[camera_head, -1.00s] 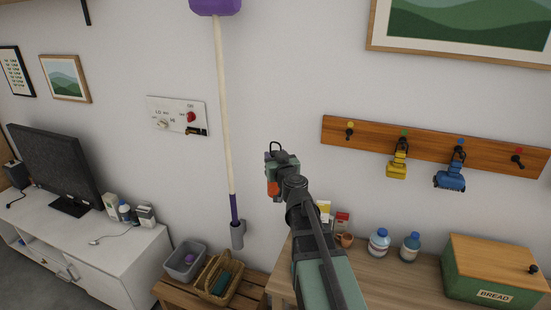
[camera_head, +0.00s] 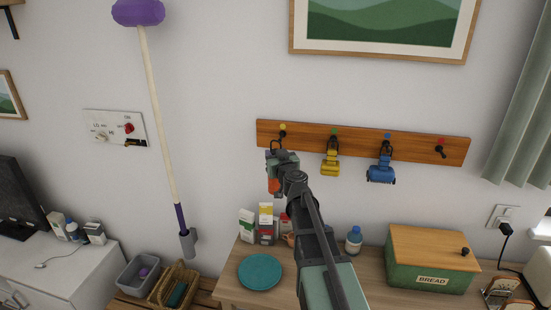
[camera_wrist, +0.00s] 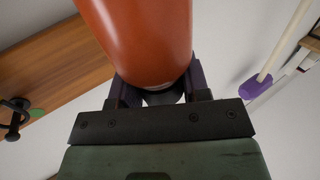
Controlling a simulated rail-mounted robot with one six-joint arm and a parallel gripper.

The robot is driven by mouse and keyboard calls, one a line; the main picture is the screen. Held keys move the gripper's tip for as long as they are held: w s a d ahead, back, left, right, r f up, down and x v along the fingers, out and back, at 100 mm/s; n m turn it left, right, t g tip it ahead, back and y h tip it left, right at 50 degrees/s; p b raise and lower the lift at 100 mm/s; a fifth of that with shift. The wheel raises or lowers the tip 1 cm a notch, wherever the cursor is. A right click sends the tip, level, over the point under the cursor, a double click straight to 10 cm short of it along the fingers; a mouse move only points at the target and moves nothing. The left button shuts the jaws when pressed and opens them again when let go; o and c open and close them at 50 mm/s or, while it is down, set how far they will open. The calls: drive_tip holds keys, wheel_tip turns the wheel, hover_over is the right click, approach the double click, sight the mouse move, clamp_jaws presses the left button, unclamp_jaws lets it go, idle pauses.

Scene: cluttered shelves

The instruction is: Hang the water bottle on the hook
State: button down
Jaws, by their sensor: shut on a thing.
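An orange water bottle (camera_head: 274,187) is held in my gripper (camera_head: 272,168), which is shut on it. The bottle fills the top middle of the wrist view (camera_wrist: 140,35), between the fingers (camera_wrist: 160,92). A black loop (camera_head: 279,146) shows above the gripper, close in the picture to the yellow-marked hook (camera_head: 282,132); I cannot tell whether they touch. The wooden hook board (camera_head: 360,144) is on the wall. A yellow item (camera_head: 331,163) hangs at the green-marked hook and a blue item (camera_head: 381,172) at the blue-marked hook. The red-marked hook (camera_head: 440,149) is bare.
A purple-headed pole (camera_head: 158,110) is on the wall to the left.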

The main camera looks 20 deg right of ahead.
drive_tip(key=w+d+f+b, duration=0.1)
drive_tip(key=w+d, duration=0.4)
drive_tip(key=w, duration=0.1)
drive_tip(key=shift+w+f+b, duration=0.25)
drive_tip(key=shift+f+b, duration=0.1)
idle(0.3)
idle(0.5)
drive_tip(key=c, duration=0.8)
unclamp_jaws()
drive_tip(key=shift+c, duration=0.2)
drive_tip(key=o, duration=0.3)
drive_tip(key=shift+w+a, duration=0.1)
drive_tip(key=shift+a, duration=0.05)
